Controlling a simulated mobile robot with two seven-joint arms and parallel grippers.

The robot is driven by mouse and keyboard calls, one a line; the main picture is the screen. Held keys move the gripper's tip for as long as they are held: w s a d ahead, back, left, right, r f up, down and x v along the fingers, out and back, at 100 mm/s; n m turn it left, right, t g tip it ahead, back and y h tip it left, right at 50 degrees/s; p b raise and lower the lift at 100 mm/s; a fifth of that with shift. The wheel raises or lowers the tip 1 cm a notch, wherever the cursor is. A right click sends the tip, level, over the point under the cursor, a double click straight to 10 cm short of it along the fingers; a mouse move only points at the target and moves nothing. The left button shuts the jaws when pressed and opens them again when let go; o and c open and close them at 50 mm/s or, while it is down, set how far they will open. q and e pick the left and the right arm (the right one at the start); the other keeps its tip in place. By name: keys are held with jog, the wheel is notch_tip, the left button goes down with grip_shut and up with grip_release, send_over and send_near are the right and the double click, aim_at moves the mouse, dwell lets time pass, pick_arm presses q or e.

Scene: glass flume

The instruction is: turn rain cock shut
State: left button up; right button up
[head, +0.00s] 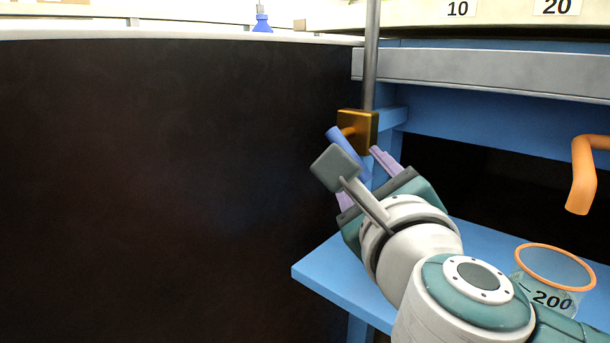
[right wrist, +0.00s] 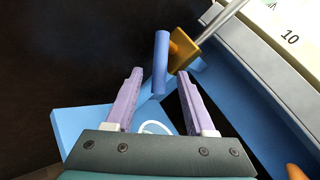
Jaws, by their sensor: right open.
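The rain cock is a brass block (head: 357,132) on a thin vertical grey pipe (head: 371,60), with a blue lever handle (head: 341,138) slanting down to the right in the head view. In the right wrist view the brass block (right wrist: 184,52) is just beyond the fingertips, and the blue handle (right wrist: 161,60) points along the picture's height. My right gripper (head: 362,182) is open just below the cock, its lavender fingers apart. In the right wrist view the handle's near end appears between the fingertips (right wrist: 160,78); I see no contact. My left gripper is not in view.
A blue shelf (head: 325,275) lies below, with an orange-rimmed beaker marked 200 (head: 553,290). An orange spout (head: 582,178) hangs at the right. A grey rail (head: 480,70) runs behind the cock under the flume's numbered edge. A dark panel (head: 170,180) fills the left.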

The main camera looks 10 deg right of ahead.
jog(key=shift+w, duration=0.9)
jog(key=shift+c, duration=0.2)
jog(key=shift+d, duration=0.1)
grip_shut()
dwell(0.5)
